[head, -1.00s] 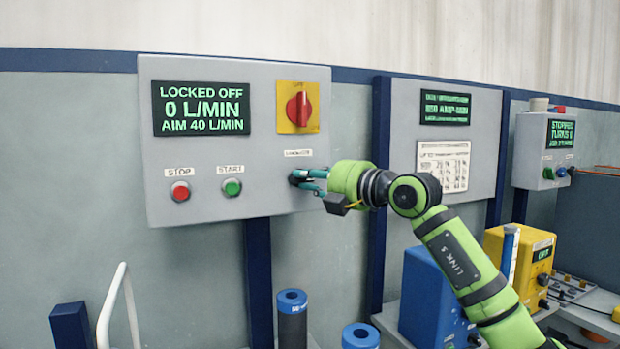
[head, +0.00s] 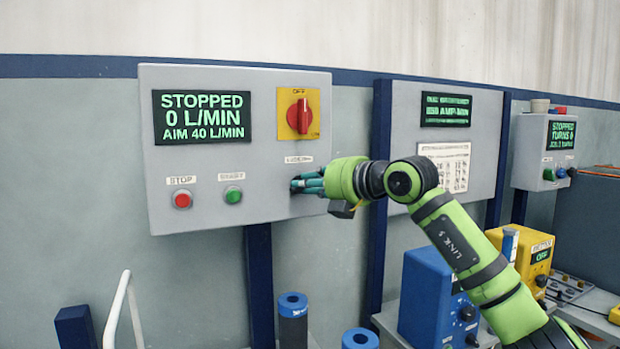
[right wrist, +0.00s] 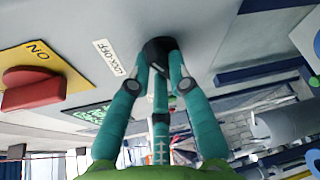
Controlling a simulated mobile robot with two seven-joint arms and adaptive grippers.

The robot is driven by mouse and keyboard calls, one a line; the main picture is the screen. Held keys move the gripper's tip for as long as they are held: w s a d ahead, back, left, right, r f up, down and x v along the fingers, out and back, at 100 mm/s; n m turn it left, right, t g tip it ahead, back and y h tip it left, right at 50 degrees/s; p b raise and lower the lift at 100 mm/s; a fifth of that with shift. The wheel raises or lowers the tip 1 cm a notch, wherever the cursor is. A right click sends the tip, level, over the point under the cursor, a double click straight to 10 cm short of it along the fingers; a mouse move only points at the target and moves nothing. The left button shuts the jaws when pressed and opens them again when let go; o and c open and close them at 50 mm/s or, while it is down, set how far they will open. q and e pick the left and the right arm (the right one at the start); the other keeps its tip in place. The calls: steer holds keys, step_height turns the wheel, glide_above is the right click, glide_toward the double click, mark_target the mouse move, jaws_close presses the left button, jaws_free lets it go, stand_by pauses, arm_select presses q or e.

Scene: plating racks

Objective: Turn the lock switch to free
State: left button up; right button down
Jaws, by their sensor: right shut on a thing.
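The lock switch (right wrist: 158,48) is a small dark knob under a white label on the grey control box (head: 250,185). In the right wrist view the label (right wrist: 112,57) reads "LOCK-OFF". My right gripper (head: 305,184) is shut on the switch, its teal fingers around it and hiding most of it in the head view. The box's display (head: 202,116) reads "STOPPED, 0 L/MIN, AIM 40 L/MIN" in green. My left gripper is not in view.
On the same box are a red rotary switch on a yellow plate (head: 298,112), a red stop button (head: 183,201) and a green start button (head: 233,195). A second panel (head: 445,107) hangs to the right. A blue unit (head: 425,300) and a yellow unit (head: 535,255) stand below at right.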

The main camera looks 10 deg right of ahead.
steer(key=shift+s+a+n+g+h, duration=0.15)
steer(key=shift+a+n+h, duration=0.1)
steer(key=shift+n+h, duration=1.6)
steer(key=shift+w+a+n+g+h, duration=0.2)
steer(key=shift+n+h, duration=0.75)
steer(key=shift+n, duration=1.7)
steer(key=c, duration=1.4)
jaws_free()
steer(key=shift+s, duration=0.2)
